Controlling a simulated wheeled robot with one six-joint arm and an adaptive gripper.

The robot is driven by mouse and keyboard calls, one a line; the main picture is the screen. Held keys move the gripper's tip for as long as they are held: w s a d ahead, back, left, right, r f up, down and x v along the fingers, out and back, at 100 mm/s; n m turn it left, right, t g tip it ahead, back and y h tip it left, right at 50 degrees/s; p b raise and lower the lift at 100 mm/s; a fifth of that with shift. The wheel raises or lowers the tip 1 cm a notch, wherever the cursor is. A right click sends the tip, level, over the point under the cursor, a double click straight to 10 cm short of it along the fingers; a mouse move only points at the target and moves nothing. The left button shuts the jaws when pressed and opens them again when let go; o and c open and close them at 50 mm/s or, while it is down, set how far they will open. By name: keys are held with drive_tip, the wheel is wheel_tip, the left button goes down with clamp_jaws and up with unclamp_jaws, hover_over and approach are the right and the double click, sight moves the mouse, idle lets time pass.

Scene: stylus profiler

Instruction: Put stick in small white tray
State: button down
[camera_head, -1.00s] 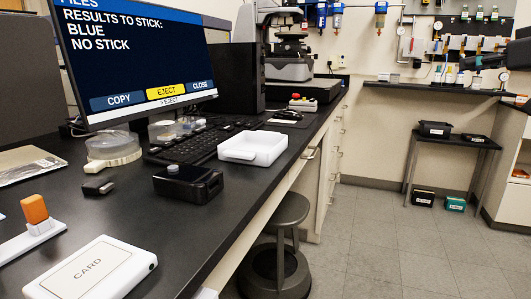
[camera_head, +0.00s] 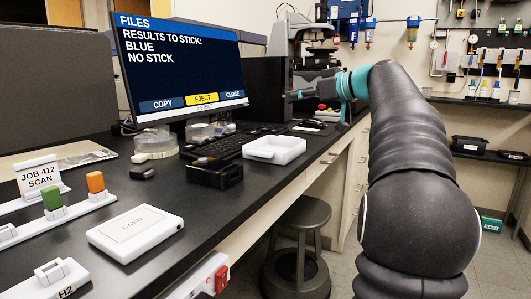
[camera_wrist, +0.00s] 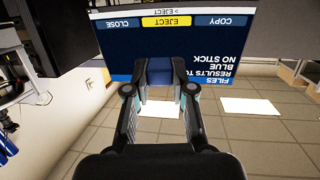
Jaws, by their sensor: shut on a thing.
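My gripper (camera_wrist: 160,80) is shut on a dark blue block, the stick (camera_wrist: 159,71), seen between the fingertips in the wrist view. In the head view my gripper (camera_head: 298,96) is small, held above the desk at the end of my raised arm, right of the monitor; the stick cannot be made out there. The small white tray (camera_head: 275,149) sits on the black desk near its front edge, below and left of my gripper, well apart from it. It looks empty.
The monitor (camera_head: 185,62) shows an EJECT button. A black box (camera_head: 213,173) stands beside the tray, and a keyboard (camera_head: 215,147) lies behind. Green (camera_head: 51,195) and orange (camera_head: 95,182) sticks stand at left near a white CARD box (camera_head: 135,231). A stool (camera_head: 303,215) is below.

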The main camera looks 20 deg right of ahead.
sight(285, 137)
drive_tip(key=shift+w+a+f+n+g+y+b, duration=0.2)
drive_tip(key=shift+w+a+f+n+y+b, duration=0.3)
drive_tip(key=shift+f, duration=1.5)
drive_tip(key=shift+w+a+f+n+g+y+b, duration=0.2)
drive_tip(key=shift+w+f+b, duration=0.45)
drive_tip(key=shift+f, duration=1.3)
drive_tip(key=shift+w+a+f+n+g+y+b, duration=0.2)
drive_tip(key=shift+w+f+y+b, duration=0.35)
drive_tip(key=shift+f, duration=1.45)
drive_tip(key=shift+w, duration=0.1)
drive_tip(key=c, duration=0.9)
unclamp_jaws()
drive_tip(key=shift+h, duration=0.25)
drive_tip(key=v, duration=1.2)
